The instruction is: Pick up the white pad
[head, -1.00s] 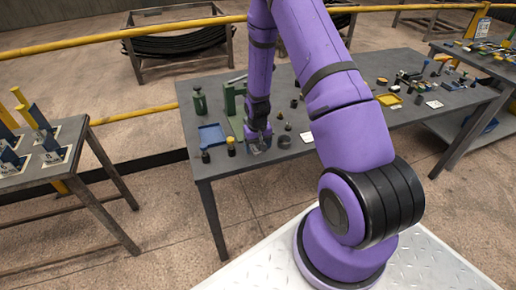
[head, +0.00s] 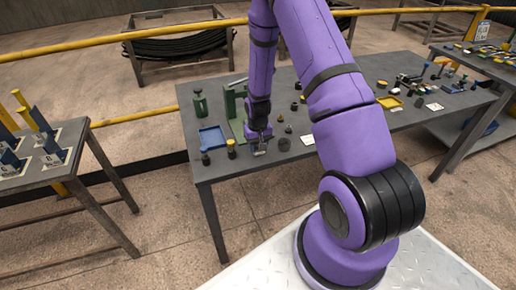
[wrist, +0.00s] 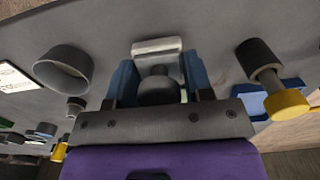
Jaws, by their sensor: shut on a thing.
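My gripper (head: 260,146) is low over the front left part of the grey table (head: 210,172).
A yellow-capped dark bottle (head: 231,148) and a blue tray (head: 212,138) stand left of my gripper. A dark ring (head: 284,144) and a flat white card (head: 307,140) lie to its right. A green stand (head: 236,112) rises behind. The table's front edge is close.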

